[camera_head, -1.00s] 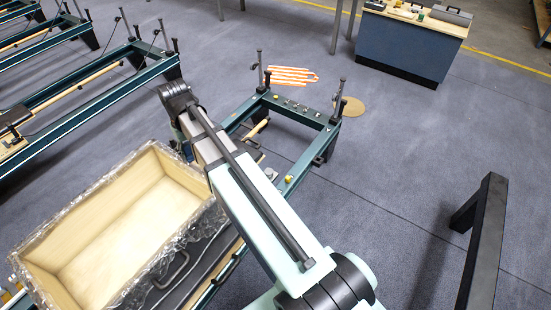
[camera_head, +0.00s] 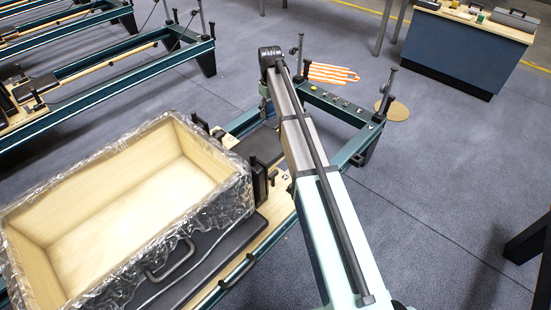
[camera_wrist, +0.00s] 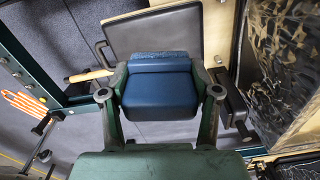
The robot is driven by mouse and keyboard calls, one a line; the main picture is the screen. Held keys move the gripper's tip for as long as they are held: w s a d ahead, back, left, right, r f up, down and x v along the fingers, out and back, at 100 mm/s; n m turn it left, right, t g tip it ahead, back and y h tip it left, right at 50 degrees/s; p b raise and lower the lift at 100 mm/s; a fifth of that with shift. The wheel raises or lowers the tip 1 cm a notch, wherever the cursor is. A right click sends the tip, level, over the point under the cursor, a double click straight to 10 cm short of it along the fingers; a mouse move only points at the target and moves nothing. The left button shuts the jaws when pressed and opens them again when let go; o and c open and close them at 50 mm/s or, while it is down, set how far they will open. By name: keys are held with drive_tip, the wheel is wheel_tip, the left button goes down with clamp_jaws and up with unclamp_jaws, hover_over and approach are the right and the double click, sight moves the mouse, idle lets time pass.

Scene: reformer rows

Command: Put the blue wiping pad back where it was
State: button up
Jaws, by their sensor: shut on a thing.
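The blue wiping pad (camera_wrist: 159,92) sits between the two green fingers of my gripper (camera_wrist: 160,80) in the wrist view. My gripper is shut on it. The pad has a paler, rough strip along its far edge. Beyond it in the wrist view is a dark padded board (camera_wrist: 185,32) with a handle at its left side; I cannot tell whether the pad touches it. In the head view my arm hides the pad and gripper.
An open wooden box (camera_head: 215,150) wrapped in clear film stands on the reformer (camera_head: 352,148) at left. An orange-striped item (camera_head: 333,73) and a tan disc (camera_head: 398,110) lie on the floor beyond. A blue cabinet (camera_head: 455,50) stands at back right. Floor at right is mostly clear.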

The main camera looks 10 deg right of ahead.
drive_tip(key=n+b, duration=0.2)
drive_tip(key=b, duration=0.3)
hover_over(270, 150)
wheel_tip(270, 150, down, 6)
drive_tip(key=f, duration=0.1)
wheel_tip(270, 150, down, 19)
drive_tip(key=shift+w+f+b, duration=0.15)
drive_tip(key=shift+f+b, duration=0.05)
drive_tip(key=shift+b, duration=0.55)
drive_tip(key=shift+f, duration=0.2)
drive_tip(key=o, duration=1.2)
drive_tip(key=shift+r, duration=0.1)
wheel_tip(270, 150, up, 12)
drive_tip(key=shift+r+p, duration=0.1)
drive_tip(key=shift+p, duration=0.6)
